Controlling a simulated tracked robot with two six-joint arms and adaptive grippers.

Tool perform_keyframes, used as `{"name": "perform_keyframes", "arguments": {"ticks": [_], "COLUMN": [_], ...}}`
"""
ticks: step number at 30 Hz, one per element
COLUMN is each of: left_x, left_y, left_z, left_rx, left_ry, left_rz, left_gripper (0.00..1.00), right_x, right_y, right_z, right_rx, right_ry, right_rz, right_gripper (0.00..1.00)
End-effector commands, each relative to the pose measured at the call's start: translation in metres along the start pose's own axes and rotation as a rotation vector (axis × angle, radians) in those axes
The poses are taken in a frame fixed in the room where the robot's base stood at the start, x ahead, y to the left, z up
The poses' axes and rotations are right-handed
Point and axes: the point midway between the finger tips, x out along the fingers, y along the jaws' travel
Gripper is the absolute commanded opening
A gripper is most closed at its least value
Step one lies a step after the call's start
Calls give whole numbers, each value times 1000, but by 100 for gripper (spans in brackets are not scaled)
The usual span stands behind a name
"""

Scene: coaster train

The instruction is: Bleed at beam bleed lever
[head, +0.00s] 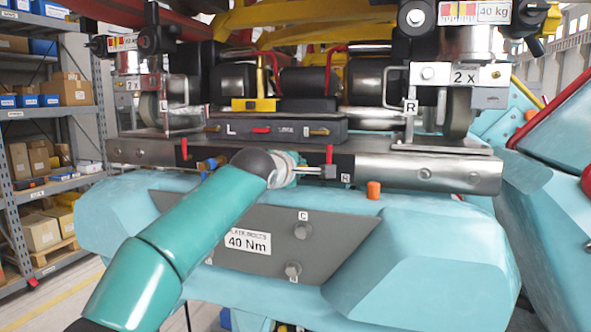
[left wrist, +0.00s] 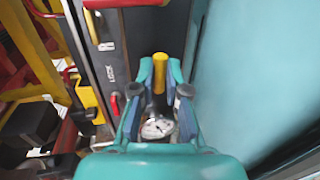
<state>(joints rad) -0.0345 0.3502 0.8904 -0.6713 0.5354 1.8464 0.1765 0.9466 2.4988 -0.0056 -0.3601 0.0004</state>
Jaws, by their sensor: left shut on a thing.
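My left gripper (head: 300,169) reaches in from the left to the front of the dark beam, its fingers partly hidden by its own wrist. In the left wrist view the gripper (left wrist: 160,78) is shut on a yellow handle (left wrist: 159,72), with one finger on each side. The handle looks like the bleed lever, but I see no label on it. A round dial gauge (left wrist: 157,128) shows between the fingers, nearer the palm. In the head view the handle cannot be made out. My right gripper is not in view.
A red lever (head: 329,153) stands just right of the gripper, another red lever (head: 184,149) to the left. A dark lock panel (head: 275,130) is above. An orange plug (head: 374,190) and a grey torque plate (head: 340,240) lie below. Shelving (head: 50,115) stands far left.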

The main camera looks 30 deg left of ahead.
Motion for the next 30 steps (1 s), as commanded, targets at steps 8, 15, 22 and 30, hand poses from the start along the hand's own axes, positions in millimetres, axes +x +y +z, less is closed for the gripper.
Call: {"name": "perform_keyframes", "arguments": {"ticks": [8,15,22,30], "left_x": [2,0,-18,-68], "left_y": [-5,-3,-1,-2], "left_z": [2,1,1,1], "left_rx": [1,0,0,0], "left_ry": [-3,-2,-1,-4], "left_rz": [-11,-7,-5,-5], "left_gripper": [39,39,39,39], "right_x": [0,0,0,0], "right_y": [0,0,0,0], "right_z": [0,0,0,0], "right_rx": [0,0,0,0], "right_ry": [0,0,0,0], "right_rz": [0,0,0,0], "right_gripper": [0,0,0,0]}}
